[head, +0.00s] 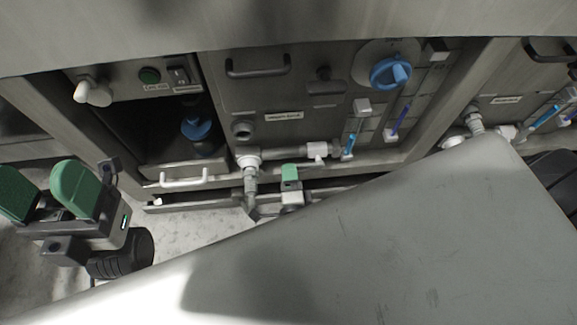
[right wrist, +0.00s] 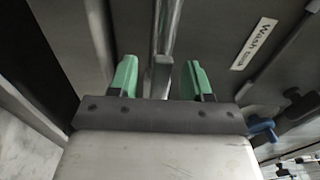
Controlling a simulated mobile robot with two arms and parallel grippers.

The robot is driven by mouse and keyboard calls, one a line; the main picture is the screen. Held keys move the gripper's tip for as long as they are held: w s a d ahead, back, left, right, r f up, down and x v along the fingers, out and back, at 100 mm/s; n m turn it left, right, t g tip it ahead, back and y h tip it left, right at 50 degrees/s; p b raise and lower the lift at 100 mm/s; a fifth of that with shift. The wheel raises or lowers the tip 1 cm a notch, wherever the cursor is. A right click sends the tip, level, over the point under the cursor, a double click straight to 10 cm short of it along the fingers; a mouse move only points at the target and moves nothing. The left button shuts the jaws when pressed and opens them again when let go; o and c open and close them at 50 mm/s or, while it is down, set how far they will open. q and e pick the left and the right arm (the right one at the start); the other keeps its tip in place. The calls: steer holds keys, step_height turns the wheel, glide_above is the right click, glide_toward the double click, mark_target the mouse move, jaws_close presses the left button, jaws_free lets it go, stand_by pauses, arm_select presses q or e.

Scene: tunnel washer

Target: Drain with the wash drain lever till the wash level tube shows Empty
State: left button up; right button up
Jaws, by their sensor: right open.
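The panel has a black handle (head: 258,68), a blue dial (head: 390,72) and a white label (head: 284,116). A silver pipe (head: 290,153) runs along its bottom. A white handle (head: 183,183) juts out at the left. Light floor (head: 185,220) shows below. A large grey surface covers the lower right.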

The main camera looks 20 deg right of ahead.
steer(key=p+v, duration=0.1)
steer(key=v, duration=0.7)
steer(key=shift+s, duration=0.3)
steer(key=shift+a, duration=0.1)
